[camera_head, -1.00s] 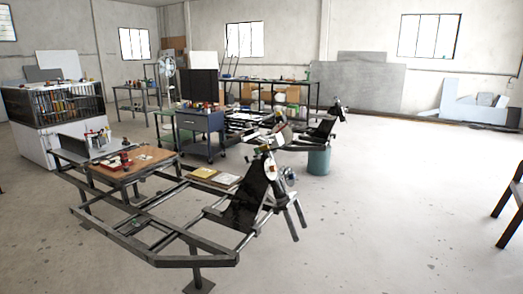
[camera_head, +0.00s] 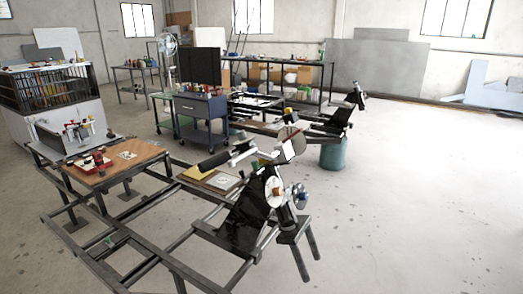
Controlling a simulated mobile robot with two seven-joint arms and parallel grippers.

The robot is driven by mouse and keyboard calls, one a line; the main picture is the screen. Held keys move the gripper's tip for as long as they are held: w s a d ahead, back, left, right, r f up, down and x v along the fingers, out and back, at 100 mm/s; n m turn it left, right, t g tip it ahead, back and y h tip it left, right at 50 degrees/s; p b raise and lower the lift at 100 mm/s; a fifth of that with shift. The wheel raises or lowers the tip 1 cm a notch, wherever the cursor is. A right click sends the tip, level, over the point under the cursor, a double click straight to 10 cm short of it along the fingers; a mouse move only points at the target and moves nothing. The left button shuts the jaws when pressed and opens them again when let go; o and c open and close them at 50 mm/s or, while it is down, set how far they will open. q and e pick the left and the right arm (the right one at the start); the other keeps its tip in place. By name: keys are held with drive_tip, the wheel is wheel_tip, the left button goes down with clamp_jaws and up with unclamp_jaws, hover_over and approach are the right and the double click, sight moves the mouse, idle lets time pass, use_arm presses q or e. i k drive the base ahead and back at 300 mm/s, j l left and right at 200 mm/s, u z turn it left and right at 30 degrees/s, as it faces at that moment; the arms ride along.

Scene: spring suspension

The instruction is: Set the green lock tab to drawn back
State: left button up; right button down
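A tiny green spot (camera_head: 109,242) shows on the dark metal frame (camera_head: 185,270) at the lower left. It is too small to tell whether it is the green lock tab or how it is set. The frame carries a tilted black panel (camera_head: 243,222) with round light-coloured parts (camera_head: 275,192) at its right end. Neither of my grippers is in view.
A wooden board (camera_head: 115,165) with small red parts (camera_head: 93,163) lies on the frame's left end. A blue-grey tool cabinet (camera_head: 200,115), a teal drum (camera_head: 333,153) and workbenches stand behind. The concrete floor at the right (camera_head: 430,200) is clear.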

sight(256, 166)
drive_tip(key=i+l, duration=0.15)
drive_tip(key=i, duration=0.35)
drive_tip(key=i+l+u, duration=0.1)
drive_tip(key=i, duration=0.45)
